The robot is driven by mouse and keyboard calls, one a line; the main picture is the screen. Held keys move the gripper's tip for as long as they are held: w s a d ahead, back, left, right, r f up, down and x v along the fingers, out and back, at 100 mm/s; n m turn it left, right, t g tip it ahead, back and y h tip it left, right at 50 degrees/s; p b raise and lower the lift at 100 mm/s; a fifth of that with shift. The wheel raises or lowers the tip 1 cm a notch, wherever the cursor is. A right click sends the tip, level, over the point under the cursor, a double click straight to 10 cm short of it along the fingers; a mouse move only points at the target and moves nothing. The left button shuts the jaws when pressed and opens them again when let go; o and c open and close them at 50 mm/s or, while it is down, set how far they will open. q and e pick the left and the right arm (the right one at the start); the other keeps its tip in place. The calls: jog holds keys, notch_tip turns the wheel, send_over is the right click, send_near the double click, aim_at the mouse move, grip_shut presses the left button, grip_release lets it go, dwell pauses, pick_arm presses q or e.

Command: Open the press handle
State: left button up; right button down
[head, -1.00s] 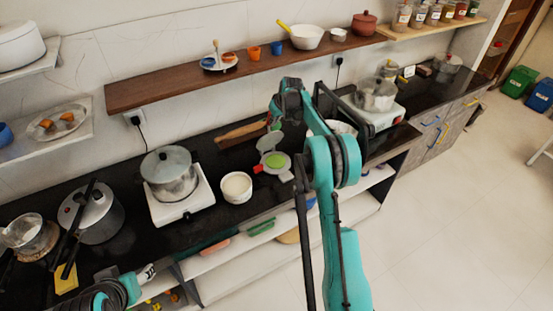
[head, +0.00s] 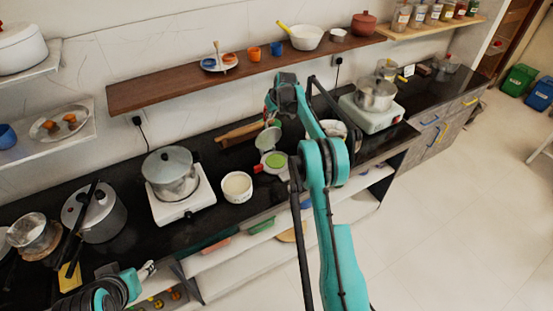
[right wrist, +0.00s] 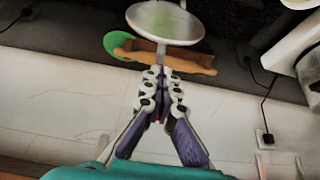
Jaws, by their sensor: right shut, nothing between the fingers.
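The press (head: 275,160) stands on the dark counter in the head view, with a green disc in its round base and a small red part at its left. Its pale round lid (head: 268,138) is raised and tilted up behind the base. In the right wrist view the lid (right wrist: 165,22) is a grey disc just beyond the right gripper (right wrist: 163,78), whose fingers are shut and empty. A short bar runs from the lid toward the fingertips; contact cannot be told. My left gripper (head: 148,270) is low at the left, its jaws too small to judge.
A rolling pin (head: 238,134) lies behind the press and a white bowl (head: 237,186) stands left of it. A pot (head: 170,172) sits on a white stove (head: 182,206). A wooden shelf (head: 150,92) runs above the counter.

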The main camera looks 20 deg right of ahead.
aim_at(266, 110)
jog(key=shift+w, duration=0.1)
jog(key=shift+w+a+r+p, duration=0.1)
jog(key=shift+w+p, duration=0.5)
jog(key=shift+w+a+r+p, duration=0.1)
jog(key=shift+w+p, duration=0.45)
jog(key=shift+w, duration=0.05)
jog(key=shift+w+p, duration=0.5)
jog(key=shift+f, duration=0.1)
jog(key=c, duration=2.2)
grip_release()
jog(key=o, duration=1.1)
